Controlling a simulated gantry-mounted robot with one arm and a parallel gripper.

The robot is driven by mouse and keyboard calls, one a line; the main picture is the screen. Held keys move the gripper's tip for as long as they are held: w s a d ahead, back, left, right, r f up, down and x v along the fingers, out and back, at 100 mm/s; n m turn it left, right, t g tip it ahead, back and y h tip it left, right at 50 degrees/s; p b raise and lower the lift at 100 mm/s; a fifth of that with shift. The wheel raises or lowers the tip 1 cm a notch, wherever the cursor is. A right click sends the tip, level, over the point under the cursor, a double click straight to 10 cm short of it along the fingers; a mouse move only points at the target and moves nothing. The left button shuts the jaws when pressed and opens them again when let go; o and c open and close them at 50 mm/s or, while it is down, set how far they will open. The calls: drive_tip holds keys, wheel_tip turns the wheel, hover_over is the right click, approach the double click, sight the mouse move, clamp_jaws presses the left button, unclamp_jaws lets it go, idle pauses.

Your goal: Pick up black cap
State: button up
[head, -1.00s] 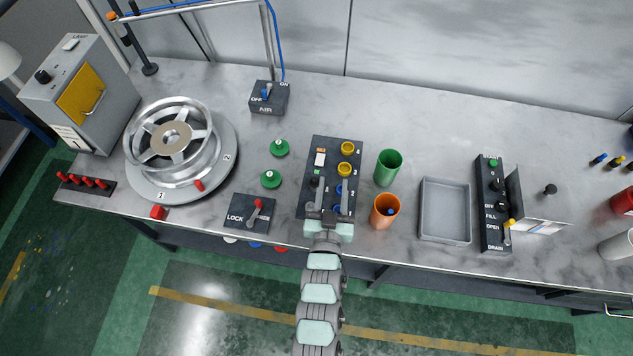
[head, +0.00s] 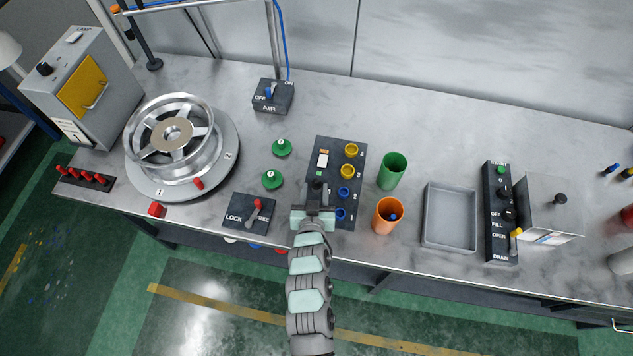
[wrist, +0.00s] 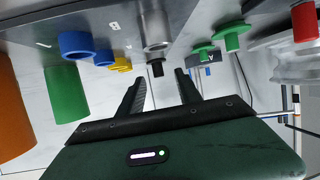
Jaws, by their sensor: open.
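A small black piece, seemingly the black cap (head: 317,185), stands at the left side of the dark panel (head: 345,150) in the head view. In the wrist view a black tip (wrist: 157,69) shows on a grey cylinder (wrist: 154,28); I cannot tell whether it is the whole cap. My gripper (head: 312,213) is over the panel's front left edge, just in front of the black piece. In the wrist view my gripper (wrist: 159,80) is open and empty, with the black tip just beyond and between its fingertips, apart from both.
Yellow rings (head: 351,151) and blue rings (head: 344,193) sit on the panel's right side. Green (head: 392,171) and orange (head: 388,216) cups stand right of it. Two green knobs (head: 272,180) and the LOCK box (head: 248,215) are left.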

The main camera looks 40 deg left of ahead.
sight(316, 183)
drive_tip(key=shift+p+x, duration=0.4)
drive_tip(key=shift+x, duration=1.95)
drive_tip(key=shift+d, duration=0.15)
drive_tip(key=shift+c, duration=0.3)
clamp_jaws()
